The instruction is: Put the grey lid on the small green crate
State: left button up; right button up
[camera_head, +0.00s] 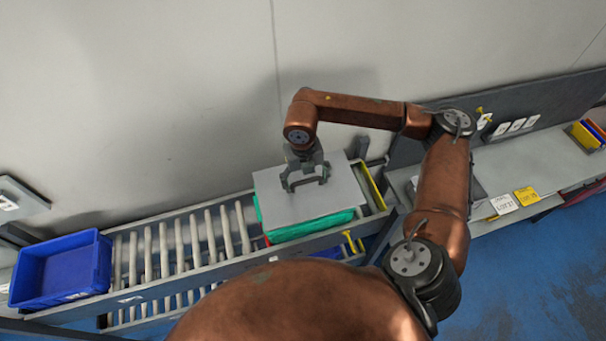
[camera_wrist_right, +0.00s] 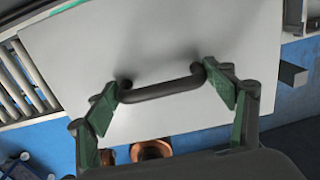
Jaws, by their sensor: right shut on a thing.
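The grey lid (camera_head: 276,204) is a flat plate with a dark bar handle (camera_wrist_right: 160,90). In the head view it lies over the small green crate (camera_head: 310,228), hiding the crate's opening. Green shows along the front and a little at the left. I cannot tell whether the lid touches the rim or hangs just above it. My right gripper (camera_head: 305,183) is over the lid and shut on its handle. In the right wrist view the fingers are at the two ends of the handle, and the lid (camera_wrist_right: 190,40) fills the middle. My left gripper is not in view.
The crate is on a roller conveyor (camera_head: 180,240) with side rails against a pale wall. A blue crate (camera_head: 62,270) stands at its left end, with bare rollers between. A grey bench (camera_head: 525,165) with label cards and a yellow bin (camera_head: 585,135) is at the right.

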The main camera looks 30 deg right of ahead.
aim_at(303, 186)
jog(key=w+f, duration=0.2)
jog(key=f, duration=0.1)
jog(key=shift+w+a+b, duration=0.15)
jog(key=shift+w+b, duration=0.1)
jog(key=shift+b, duration=0.15)
jog(key=shift+w+f, duration=0.5)
jog(key=shift+f, duration=0.2)
jog(key=shift+s+f+b, duration=0.4)
jog(key=shift+s+b, duration=0.05)
jog(key=shift+s, duration=0.3)
jog(key=f, duration=0.1)
jog(key=f+b, duration=0.1)
jog(key=shift+w+f, duration=0.3)
jog(key=shift+w, duration=0.1)
jog(key=shift+s+b, duration=0.1)
jog(key=shift+b, duration=0.25)
jog(key=shift+s+r, duration=0.1)
jog(key=shift+s, duration=0.2)
jog(key=shift+w, duration=0.2)
jog(key=o, duration=0.9)
jog(key=shift+s, duration=0.1)
jog(key=o, duration=0.5)
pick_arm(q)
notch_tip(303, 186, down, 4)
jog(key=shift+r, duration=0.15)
